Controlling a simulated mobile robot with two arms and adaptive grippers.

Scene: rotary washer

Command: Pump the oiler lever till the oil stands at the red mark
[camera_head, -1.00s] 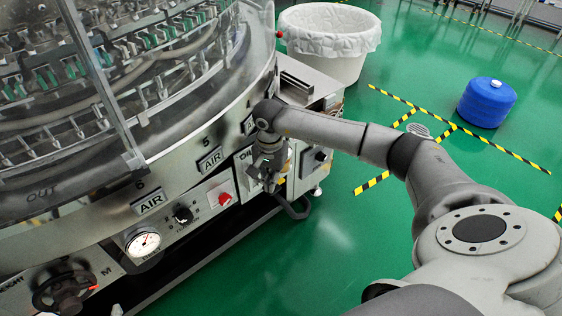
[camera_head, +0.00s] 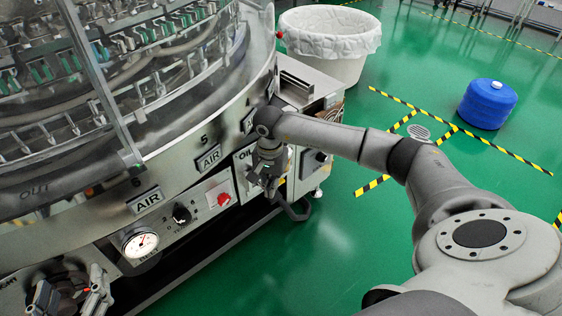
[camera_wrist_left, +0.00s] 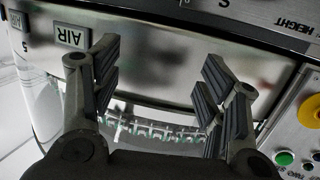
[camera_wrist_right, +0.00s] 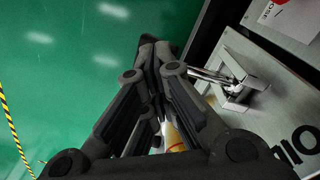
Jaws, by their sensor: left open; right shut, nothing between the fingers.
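The oiler panel (camera_head: 243,160), lettered OIL, is on the machine's front, mostly hidden behind my right gripper (camera_head: 268,188). In the right wrist view, my right gripper (camera_wrist_right: 150,48) is shut and empty. A metal bracket with a thin rod (camera_wrist_right: 238,78), seemingly the oiler lever's mount, stands just right of the fingers. I cannot tell whether they touch the lever. An amber piece (camera_wrist_right: 176,136) shows partly between the finger links; the oil level and red mark cannot be read. My left gripper (camera_wrist_left: 160,65) is open and empty before the machine's curved front; it also shows at lower left in the head view (camera_head: 72,292).
A pressure gauge (camera_head: 140,242), black knob (camera_head: 181,213) and red switch (camera_head: 223,198) lie left of the oiler. A lined white bin (camera_head: 330,40) and blue drum (camera_head: 487,103) stand on the green floor. The floor right of the machine is open.

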